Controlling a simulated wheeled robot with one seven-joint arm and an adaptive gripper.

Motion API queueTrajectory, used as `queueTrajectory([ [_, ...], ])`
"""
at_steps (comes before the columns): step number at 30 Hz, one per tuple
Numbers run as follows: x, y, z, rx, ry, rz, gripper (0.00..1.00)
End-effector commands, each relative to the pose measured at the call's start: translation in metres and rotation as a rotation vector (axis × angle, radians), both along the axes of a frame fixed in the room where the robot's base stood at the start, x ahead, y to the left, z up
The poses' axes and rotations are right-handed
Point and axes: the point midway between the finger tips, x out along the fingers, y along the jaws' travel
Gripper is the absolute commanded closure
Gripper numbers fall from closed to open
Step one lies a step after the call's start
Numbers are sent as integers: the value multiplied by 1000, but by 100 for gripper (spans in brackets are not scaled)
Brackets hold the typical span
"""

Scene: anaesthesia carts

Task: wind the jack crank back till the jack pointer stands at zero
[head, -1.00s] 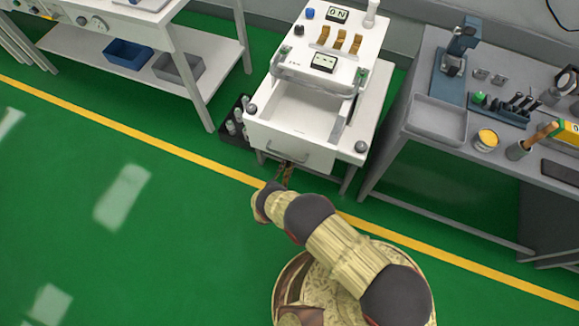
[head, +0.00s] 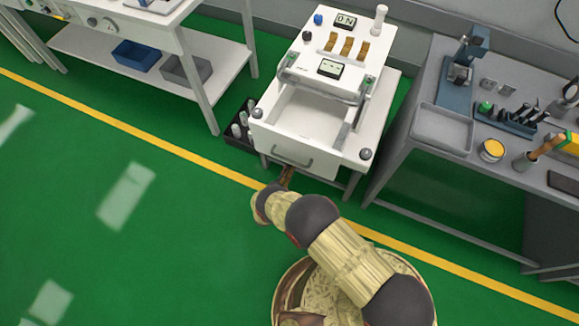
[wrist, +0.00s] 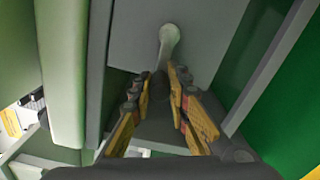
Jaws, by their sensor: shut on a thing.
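In the wrist view a pale crank arm with a rounded end, the jack crank (wrist: 169,42), stands against a grey panel. Its dark lower part (wrist: 159,84) runs down between the yellow-padded fingers of my gripper (wrist: 164,90), which is shut on it. In the head view my gripper (head: 287,176) is just below the front of the white cart (head: 290,143), under the drawer handle. There the crank is hidden by the cart and my arm. I cannot make out the jack pointer or its scale in either view.
A black crate of bottles (head: 238,128) stands on the floor left of the cart. A grey workbench (head: 455,150) is close on the right. The green floor to the left is clear.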

Motion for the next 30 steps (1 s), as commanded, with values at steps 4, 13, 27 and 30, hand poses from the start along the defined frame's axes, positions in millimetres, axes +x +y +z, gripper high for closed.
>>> queueTrajectory([
  [4, 3, -1, 4, 10, -8, -7, 100],
  [13, 3, -1, 3, 9, -8, -8, 82],
  [27, 1, -1, 1, 6, -4, -3, 64],
  [30, 1, -1, 1, 6, -3, -3, 64],
])
